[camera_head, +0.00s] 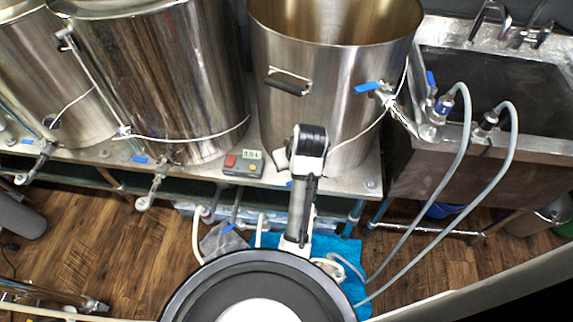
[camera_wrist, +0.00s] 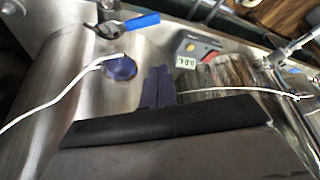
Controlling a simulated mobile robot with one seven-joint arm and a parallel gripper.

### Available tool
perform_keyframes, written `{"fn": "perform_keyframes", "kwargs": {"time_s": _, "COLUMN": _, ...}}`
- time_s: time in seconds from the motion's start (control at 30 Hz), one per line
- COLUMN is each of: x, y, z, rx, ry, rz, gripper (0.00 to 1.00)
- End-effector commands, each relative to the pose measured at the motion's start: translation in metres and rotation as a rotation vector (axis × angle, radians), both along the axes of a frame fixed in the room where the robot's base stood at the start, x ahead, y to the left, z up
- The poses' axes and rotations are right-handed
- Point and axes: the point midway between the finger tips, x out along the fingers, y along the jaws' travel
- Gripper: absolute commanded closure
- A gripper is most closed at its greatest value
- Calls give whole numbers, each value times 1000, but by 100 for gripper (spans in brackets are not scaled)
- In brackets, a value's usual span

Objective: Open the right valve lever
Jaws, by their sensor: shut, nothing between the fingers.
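A valve with a blue lever (camera_wrist: 141,22) shows at the top of the wrist view, at the foot of the right steel kettle (camera_head: 335,105). The lever lies roughly level in that picture. In the head view my arm hides most of this valve; a small blue bit (camera_head: 290,183) shows beside the arm. My gripper (camera_wrist: 157,72) is shut and empty, with its dark fingers together. It is in front of the kettle's wall, apart from the lever, which lies beyond the fingertips. My arm hides the fingers in the head view.
A round probe (camera_wrist: 118,68) with a white cable is on the kettle wall. Another blue-handled valve (camera_head: 367,87) is higher up. Two kettles stand left; a sink (camera_head: 490,85) with grey hoses is right.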

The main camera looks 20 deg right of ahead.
Motion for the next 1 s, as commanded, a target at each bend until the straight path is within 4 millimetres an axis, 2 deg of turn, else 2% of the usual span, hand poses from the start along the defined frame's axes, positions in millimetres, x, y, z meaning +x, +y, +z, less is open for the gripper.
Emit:
{"fn": "perform_keyframes", "kwargs": {"time_s": 0.1, "x": -17, "y": -11, "z": 3, "rx": -21, "ry": 66, "rz": -11, "gripper": 100}}
{"fn": "perform_keyframes", "kwargs": {"time_s": 0.23, "x": -22, "y": -13, "z": -3, "rx": -25, "ry": 89, "rz": -14, "gripper": 100}}
{"fn": "perform_keyframes", "kwargs": {"time_s": 0.7, "x": 3, "y": -9, "z": -73, "rx": -23, "ry": 91, "rz": -12, "gripper": 100}}
{"fn": "perform_keyframes", "kwargs": {"time_s": 0.83, "x": 8, "y": -8, "z": -86, "rx": -23, "ry": 90, "rz": -11, "gripper": 100}}
{"fn": "perform_keyframes", "kwargs": {"time_s": 1.0, "x": 10, "y": -8, "z": -91, "rx": -25, "ry": 87, "rz": -12, "gripper": 100}}
